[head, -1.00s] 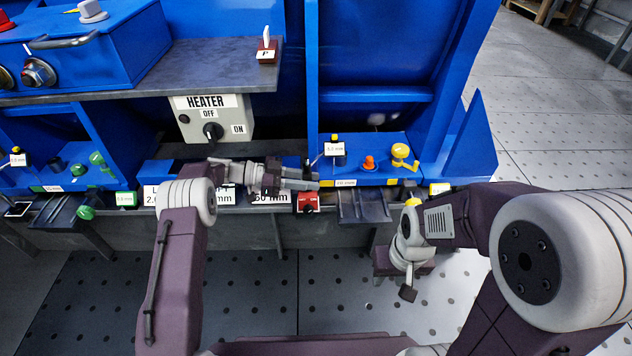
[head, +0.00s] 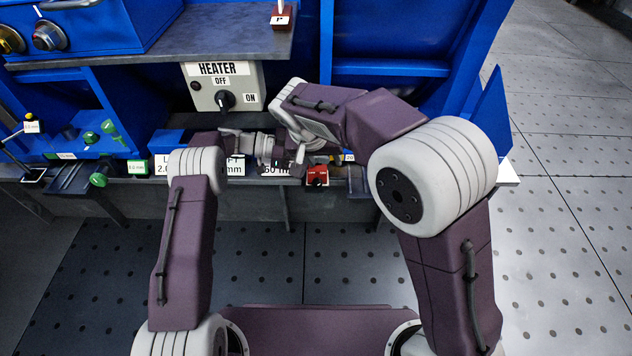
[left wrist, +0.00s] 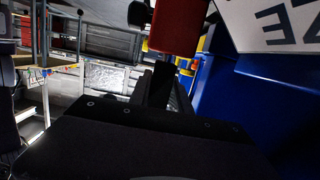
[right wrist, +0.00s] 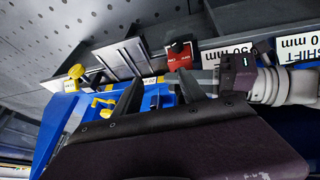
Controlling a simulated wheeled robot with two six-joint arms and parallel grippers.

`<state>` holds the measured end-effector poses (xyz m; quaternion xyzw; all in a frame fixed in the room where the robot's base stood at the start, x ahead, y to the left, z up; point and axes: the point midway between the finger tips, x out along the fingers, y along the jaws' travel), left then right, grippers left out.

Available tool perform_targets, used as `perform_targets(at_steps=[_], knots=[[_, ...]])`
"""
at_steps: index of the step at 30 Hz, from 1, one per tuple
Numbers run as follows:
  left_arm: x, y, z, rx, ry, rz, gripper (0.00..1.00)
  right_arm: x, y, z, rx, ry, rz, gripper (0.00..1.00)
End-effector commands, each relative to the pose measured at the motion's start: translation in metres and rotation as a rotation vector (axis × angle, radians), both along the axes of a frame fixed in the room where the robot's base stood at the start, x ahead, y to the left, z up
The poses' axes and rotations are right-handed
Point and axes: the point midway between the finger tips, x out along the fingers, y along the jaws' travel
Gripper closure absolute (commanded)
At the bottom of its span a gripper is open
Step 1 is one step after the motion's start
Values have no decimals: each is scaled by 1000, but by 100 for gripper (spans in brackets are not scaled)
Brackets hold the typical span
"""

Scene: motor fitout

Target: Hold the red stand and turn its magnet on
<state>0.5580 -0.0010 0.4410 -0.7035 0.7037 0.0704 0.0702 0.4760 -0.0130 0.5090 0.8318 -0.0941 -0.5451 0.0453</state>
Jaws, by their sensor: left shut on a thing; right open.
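The red stand (head: 317,176) is a small red block with a black knob, at the bench's front edge. It also shows in the right wrist view (right wrist: 181,62), ahead of the open right fingers. My right gripper (right wrist: 162,92) is open and empty, apart from the stand. In the head view my right arm hides most of it.
A heater box (head: 224,88) with a knob stands behind on the bench. Yellow parts (right wrist: 77,72) and a grey tray (right wrist: 122,58) lie beside the stand. Green parts (head: 108,130) sit at the left. My two arms are close together near the stand.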

Motion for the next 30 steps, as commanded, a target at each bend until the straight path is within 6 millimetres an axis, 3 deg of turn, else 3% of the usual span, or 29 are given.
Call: perform_targets(at_steps=[1, 3, 6, 11, 24, 30], knots=[[0, 0, 0, 0, 0, 1, 100, -8, 19, -8, -9, 14, 45, 51], [0, 0, 0, 0, 0, 1, 100, -16, 33, -15, -18, 26, 83, 51], [0, 0, 0, 0, 0, 1, 100, -21, 42, -16, -19, 28, 105, 51], [0, 0, 0, 0, 0, 1, 100, -19, 40, -22, -20, 30, 105, 51], [0, 0, 0, 0, 0, 1, 100, 18, 22, -108, -18, 29, 103, 51], [0, 0, 0, 0, 0, 1, 100, 25, 19, -123, -17, 27, 105, 51]])
